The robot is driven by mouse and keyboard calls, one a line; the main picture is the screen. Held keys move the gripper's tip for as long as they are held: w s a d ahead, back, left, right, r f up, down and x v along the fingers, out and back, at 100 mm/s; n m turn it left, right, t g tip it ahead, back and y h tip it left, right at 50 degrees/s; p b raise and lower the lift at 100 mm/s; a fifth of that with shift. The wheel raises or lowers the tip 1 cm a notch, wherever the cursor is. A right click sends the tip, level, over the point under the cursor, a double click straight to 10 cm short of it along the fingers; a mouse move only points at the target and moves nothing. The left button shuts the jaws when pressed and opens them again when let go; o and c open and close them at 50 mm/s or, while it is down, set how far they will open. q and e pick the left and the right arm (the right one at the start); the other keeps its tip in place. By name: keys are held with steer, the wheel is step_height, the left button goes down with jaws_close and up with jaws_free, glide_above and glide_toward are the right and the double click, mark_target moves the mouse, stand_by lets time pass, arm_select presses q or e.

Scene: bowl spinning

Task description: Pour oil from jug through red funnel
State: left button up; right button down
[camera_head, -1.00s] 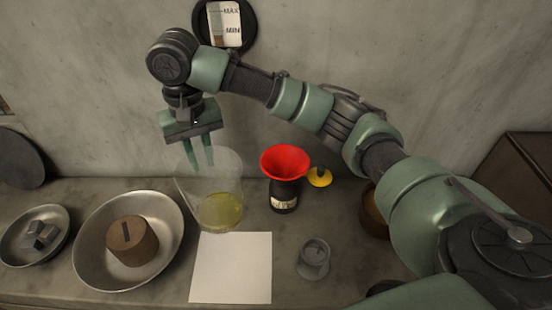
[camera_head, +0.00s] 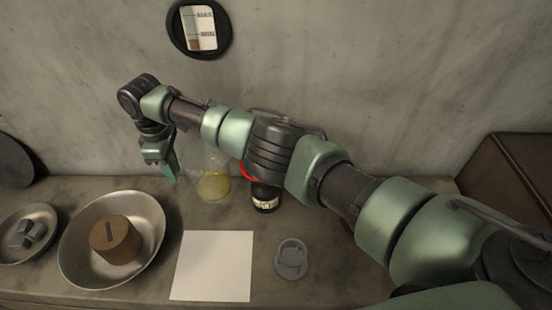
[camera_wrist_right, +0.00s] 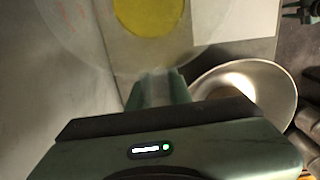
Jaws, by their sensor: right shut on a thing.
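The clear jug (camera_head: 213,184) with yellow oil stands on the counter behind the white sheet. It also shows at the top of the right wrist view (camera_wrist_right: 146,14), seen from above. My right gripper (camera_head: 172,178) points down at the jug's left side and is shut on its rim or handle; the exact grip is unclear. The red funnel (camera_head: 249,173) sits in a dark bottle (camera_head: 265,197) just right of the jug. My right arm hides most of the funnel.
A metal bowl (camera_head: 149,208) with a brown slotted block (camera_head: 116,240) stands at left, with a smaller bowl (camera_head: 42,215) of metal pieces beyond. A white sheet (camera_head: 212,266) and a grey cup-like part (camera_head: 292,259) lie in front.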

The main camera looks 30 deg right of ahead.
steer(key=shift+f+n, duration=0.35)
steer(key=shift+n, duration=0.15)
steer(key=shift+r, duration=0.1)
